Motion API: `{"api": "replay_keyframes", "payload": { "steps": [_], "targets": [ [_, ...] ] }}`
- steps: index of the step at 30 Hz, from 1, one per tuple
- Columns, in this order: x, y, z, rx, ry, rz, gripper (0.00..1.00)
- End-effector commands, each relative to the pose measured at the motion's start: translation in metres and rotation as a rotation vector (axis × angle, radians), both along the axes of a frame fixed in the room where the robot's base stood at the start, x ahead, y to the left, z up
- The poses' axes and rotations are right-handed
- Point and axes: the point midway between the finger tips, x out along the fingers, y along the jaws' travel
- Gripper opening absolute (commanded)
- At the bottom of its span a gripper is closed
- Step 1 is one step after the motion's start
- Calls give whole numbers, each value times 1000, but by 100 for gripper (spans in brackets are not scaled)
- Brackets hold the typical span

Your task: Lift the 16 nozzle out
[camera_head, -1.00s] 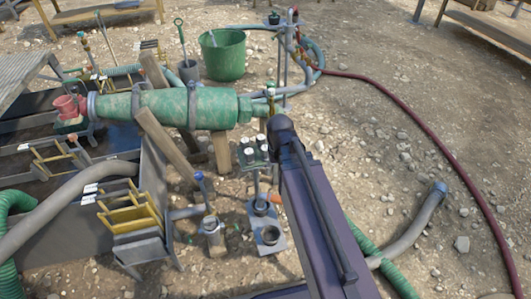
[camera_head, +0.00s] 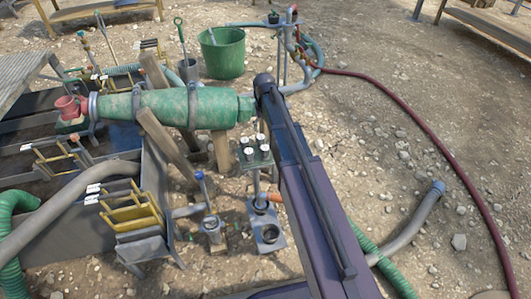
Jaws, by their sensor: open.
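A small dark green rack (camera_head: 251,158) stands on a post right of centre, just left of my arm. Several pale round tops (camera_head: 248,150) show on it. They may be nozzles, but no number can be read, so I cannot tell which is the 16. My dark arm rises from the bottom right, and its far joint lies just right of the green cylinder's narrow end. My gripper is hidden behind the arm.
A grey stand with a cup (camera_head: 269,234) is below the rack. Yellow-handled racks (camera_head: 130,213) and hoses fill the left. A green bucket (camera_head: 223,55) stands behind. Gravel at right is mostly open, crossed by a red hose (camera_head: 440,135).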

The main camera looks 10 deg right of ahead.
Motion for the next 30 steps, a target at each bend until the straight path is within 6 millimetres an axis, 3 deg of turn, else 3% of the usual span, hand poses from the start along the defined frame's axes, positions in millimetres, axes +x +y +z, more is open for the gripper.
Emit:
{"api": "replay_keyframes", "payload": {
  "steps": [10,30],
  "targets": [
    [0,0,-9,0,0,0,75],
    [0,-2,-60,0,0,-2,75]
  ]
}}
